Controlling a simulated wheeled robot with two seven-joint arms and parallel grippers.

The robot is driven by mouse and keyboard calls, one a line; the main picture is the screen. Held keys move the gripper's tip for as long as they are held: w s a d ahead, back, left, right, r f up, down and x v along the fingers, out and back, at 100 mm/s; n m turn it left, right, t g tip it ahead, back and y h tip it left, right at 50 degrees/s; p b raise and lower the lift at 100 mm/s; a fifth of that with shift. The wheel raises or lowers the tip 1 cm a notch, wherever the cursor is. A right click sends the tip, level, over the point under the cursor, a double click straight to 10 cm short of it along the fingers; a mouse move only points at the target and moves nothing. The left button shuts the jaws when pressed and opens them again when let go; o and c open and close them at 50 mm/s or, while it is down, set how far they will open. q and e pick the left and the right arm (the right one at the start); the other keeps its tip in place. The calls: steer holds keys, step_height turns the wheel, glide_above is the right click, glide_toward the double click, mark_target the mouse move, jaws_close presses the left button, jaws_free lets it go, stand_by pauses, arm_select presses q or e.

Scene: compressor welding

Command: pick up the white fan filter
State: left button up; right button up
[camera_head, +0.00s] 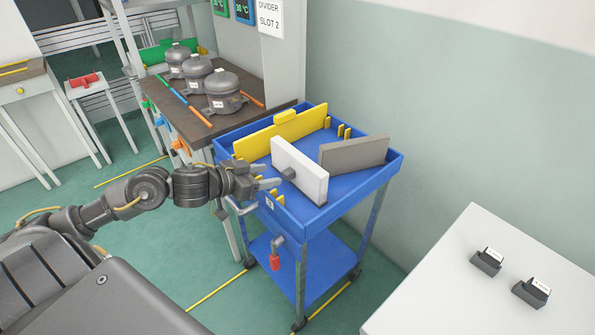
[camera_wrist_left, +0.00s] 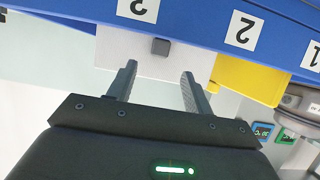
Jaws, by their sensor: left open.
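The white fan filter (camera_head: 303,172) is a flat white panel with a small dark grey knob (camera_head: 289,174) on its face. It stands on edge in the top tray of a blue cart. In the left wrist view the filter (camera_wrist_left: 120,54) and its knob (camera_wrist_left: 160,46) show ahead of the fingers. My left gripper (camera_head: 272,178) is open and empty. Its fingertips point at the knob from the left, short of it, and the knob lies between the finger lines in the left wrist view (camera_wrist_left: 157,70). My right gripper is not in view.
The blue cart (camera_head: 320,222) also holds a yellow panel (camera_head: 285,132) and a grey panel (camera_head: 353,152). Several compressors (camera_head: 224,92) stand on a brown-topped table behind. A pale table (camera_head: 450,285) with two small dark blocks is at lower right.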

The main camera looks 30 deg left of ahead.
mark_target(287, 171)
arm_select(q)
steer(key=shift+w, duration=0.1)
steer(key=shift+w+d+f, duration=0.1)
steer(key=shift+w, duration=0.05)
steer(key=x, duration=0.5)
steer(key=c, duration=1.1)
